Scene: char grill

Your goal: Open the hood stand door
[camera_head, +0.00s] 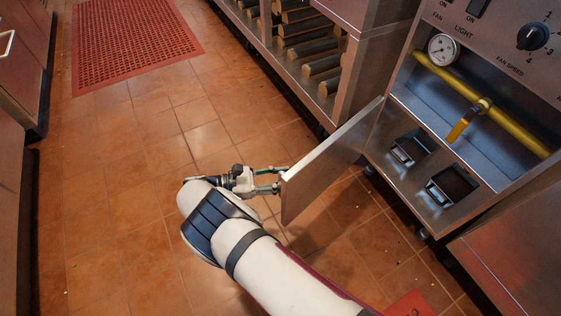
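The hood stand door (325,170) is a flat steel panel. It stands swung out from the hood stand (405,185), with its free edge toward the lower left and the inside of the stand exposed. My gripper (276,179) is at the free edge of the door, on its left. Its two fingers are apart with a gap between them, and nothing shows held. The fingertips reach the door's edge; I cannot tell whether they touch it or pass behind it. The door hides its own far face.
Inside the stand are a yellow pipe with a yellow valve handle (462,126), a pressure gauge (443,49) and two square openings. A control panel with a fan speed knob (532,37) is above. Wood-filled shelves (305,40) stand behind. Tiled floor is clear at left, with a red mat (130,40).

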